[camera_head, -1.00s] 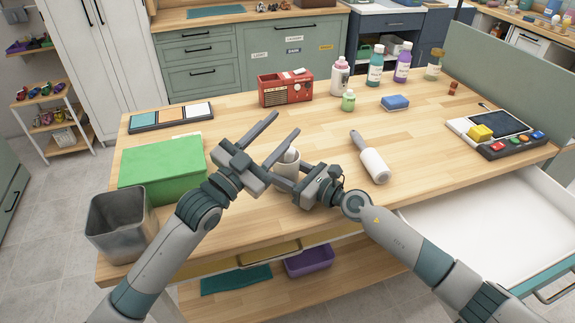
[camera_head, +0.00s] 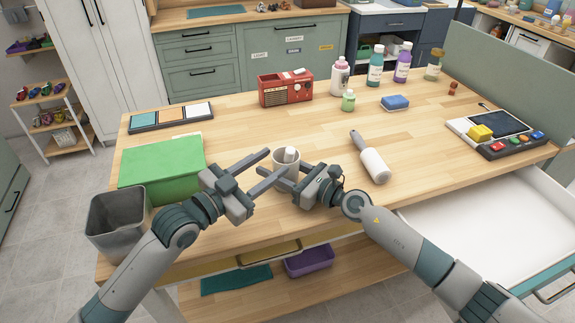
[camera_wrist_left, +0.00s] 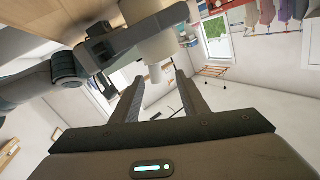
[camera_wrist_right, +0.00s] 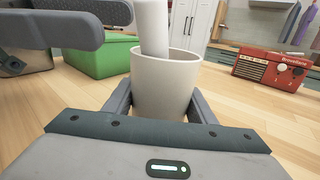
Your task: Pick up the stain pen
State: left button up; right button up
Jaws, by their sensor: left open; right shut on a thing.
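A white cup (camera_head: 284,163) stands upright near the front middle of the table, with a thick white pen-like stick (camera_head: 290,154) poking out of its top. In the right wrist view the cup (camera_wrist_right: 165,88) sits between my right gripper's fingers, and the stick (camera_wrist_right: 152,28) leans slightly inside it. My right gripper (camera_head: 287,177) is shut on the cup. My left gripper (camera_head: 274,163) is open and empty, its fingertips just left of the cup. In the left wrist view the stick (camera_wrist_left: 155,73) shows beyond the two open fingers, apart from them. The stick's lower part is hidden in the cup.
A green box (camera_head: 160,168) and a grey bin (camera_head: 117,222) are at the left. A lint roller (camera_head: 373,164) lies right of the cup. A red radio (camera_head: 286,89), bottles (camera_head: 375,67) and a blue sponge (camera_head: 395,102) stand behind. An open drawer (camera_head: 490,215) is at the front right.

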pick_arm(q)
jog(key=shift+x, duration=2.65)
jog(key=shift+d, duration=0.1)
jog(key=x, duration=0.5)
jog(key=shift+s+d+f, duration=0.2)
grip_shut()
